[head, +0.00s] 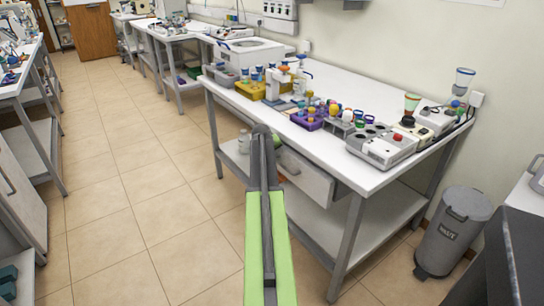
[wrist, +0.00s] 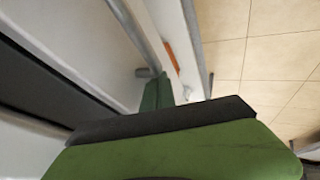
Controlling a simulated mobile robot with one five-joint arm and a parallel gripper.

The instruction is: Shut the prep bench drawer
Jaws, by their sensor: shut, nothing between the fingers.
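The prep bench (head: 345,88) stands ahead to the right with a white top and grey legs. Its drawer (head: 308,182) hangs under the front edge, with a white front and a grey handle (head: 290,167). The drawer front appears to stand out from the bench, but how far is unclear. My gripper (head: 262,130) is shut and empty, at the drawer's left end in the picture; my arm hides part of that end. Whether it touches the drawer cannot be told. In the wrist view my green and dark gripper (wrist: 165,95) is close to pale panels and a grey bar (wrist: 140,38).
Lab devices, a purple rack (head: 307,120) and a yellow tray (head: 250,90) crowd the bench top. A lower shelf (head: 320,225) lies below the drawer. A grey bin (head: 452,235) stands at the right. Tiled floor (head: 120,150) is free at the left.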

